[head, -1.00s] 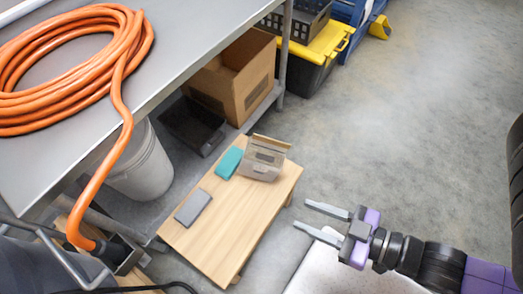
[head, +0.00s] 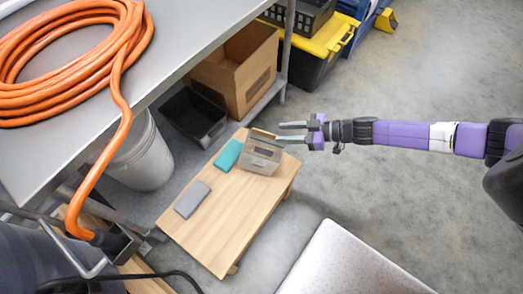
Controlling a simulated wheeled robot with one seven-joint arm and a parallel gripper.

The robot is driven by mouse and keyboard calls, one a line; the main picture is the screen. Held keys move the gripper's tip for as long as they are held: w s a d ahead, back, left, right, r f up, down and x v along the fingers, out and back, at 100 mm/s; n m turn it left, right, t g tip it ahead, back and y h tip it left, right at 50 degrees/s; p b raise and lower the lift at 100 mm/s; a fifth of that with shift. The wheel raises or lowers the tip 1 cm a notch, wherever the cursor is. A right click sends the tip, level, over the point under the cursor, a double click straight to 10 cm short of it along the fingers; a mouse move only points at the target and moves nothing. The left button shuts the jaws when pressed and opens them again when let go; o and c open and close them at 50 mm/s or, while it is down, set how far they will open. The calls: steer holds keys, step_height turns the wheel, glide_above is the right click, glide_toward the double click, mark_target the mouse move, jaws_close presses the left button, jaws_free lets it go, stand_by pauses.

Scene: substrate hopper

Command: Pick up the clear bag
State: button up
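The clear bag (head: 260,153) stands at the far right end of a low wooden table (head: 215,228). It looks like a see-through pouch with a brownish top edge and a dark label. My gripper (head: 279,132) reaches in from the right with its two fingers apart. The fingertips are at the bag's upper right side in the picture. I cannot tell whether they touch the bag or are above it.
A teal block (head: 228,155) lies just left of the bag, and a grey block (head: 192,200) lies nearer on the table. A metal bench (head: 170,40) with a coiled orange hose (head: 125,60) overhangs on the left. A cardboard box (head: 235,75) and black bin (head: 192,117) stand behind.

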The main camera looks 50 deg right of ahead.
mark_target(266, 133)
steer(key=x, duration=0.7)
steer(key=shift+w+a, duration=0.15)
steer(key=shift+a, duration=0.05)
steer(key=shift+c, duration=0.2)
jaws_close()
steer(key=shift+r, duration=0.1)
stand_by(0.9)
steer(key=shift+r, duration=0.15)
